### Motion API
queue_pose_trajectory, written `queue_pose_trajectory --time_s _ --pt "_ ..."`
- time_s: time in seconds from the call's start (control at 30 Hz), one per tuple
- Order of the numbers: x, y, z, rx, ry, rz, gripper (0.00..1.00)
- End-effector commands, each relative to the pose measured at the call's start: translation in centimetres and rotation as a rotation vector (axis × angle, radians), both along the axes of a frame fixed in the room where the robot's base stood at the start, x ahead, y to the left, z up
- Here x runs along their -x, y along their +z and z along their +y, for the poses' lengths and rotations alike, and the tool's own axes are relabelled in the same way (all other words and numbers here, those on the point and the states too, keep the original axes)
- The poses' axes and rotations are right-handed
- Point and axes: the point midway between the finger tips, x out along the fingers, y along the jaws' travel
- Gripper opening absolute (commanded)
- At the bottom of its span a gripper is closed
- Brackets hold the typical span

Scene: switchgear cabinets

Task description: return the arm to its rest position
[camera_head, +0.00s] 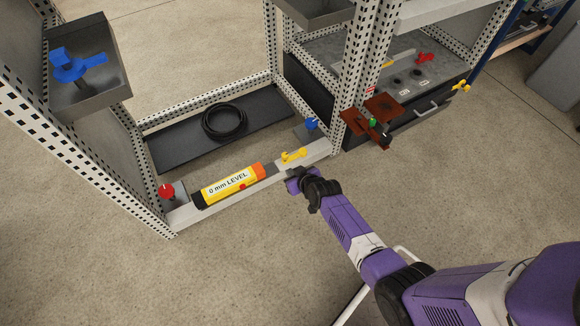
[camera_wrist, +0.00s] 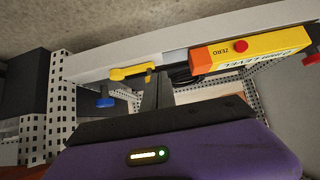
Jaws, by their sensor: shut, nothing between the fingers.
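My purple arm reaches from the lower right in the head view. My gripper (camera_head: 272,169) is low, close to the front rail of the open cabinet frame. In the wrist view its dark fingers (camera_wrist: 157,88) are together, with nothing between them. They point at the rail between a yellow handle (camera_head: 293,155) and the orange end of a yellow level tool (camera_head: 228,186). The tool, marked "0 mm LEVEL", lies along the rail. Whether the fingers touch the rail is hard to tell.
A red knob (camera_head: 166,191) and a blue knob (camera_head: 312,124) stand near the rail's ends. A black cable coil (camera_head: 224,121) lies on the dark base panel. Perforated posts (camera_head: 359,65) rise nearby. Brown plates (camera_head: 381,107) project at right. The floor in front is clear.

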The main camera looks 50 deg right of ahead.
Motion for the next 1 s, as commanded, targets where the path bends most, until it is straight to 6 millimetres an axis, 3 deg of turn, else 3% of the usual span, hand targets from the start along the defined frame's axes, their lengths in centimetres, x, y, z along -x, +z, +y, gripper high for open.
queue_pose_trajectory --time_s 0.2,0.5,0.83,1.0 --pt "2.6 3.0 1.6 -0.001 0.001 0.003 0.0" --pt "4.4 4.6 2.6 -0.001 0.0 0.002 0.0" --pt "4.2 4.8 2.5 -0.002 -0.008 -0.014 0.0" --pt "2.1 8.4 1.7 0.031 -0.02 -0.112 0.0"
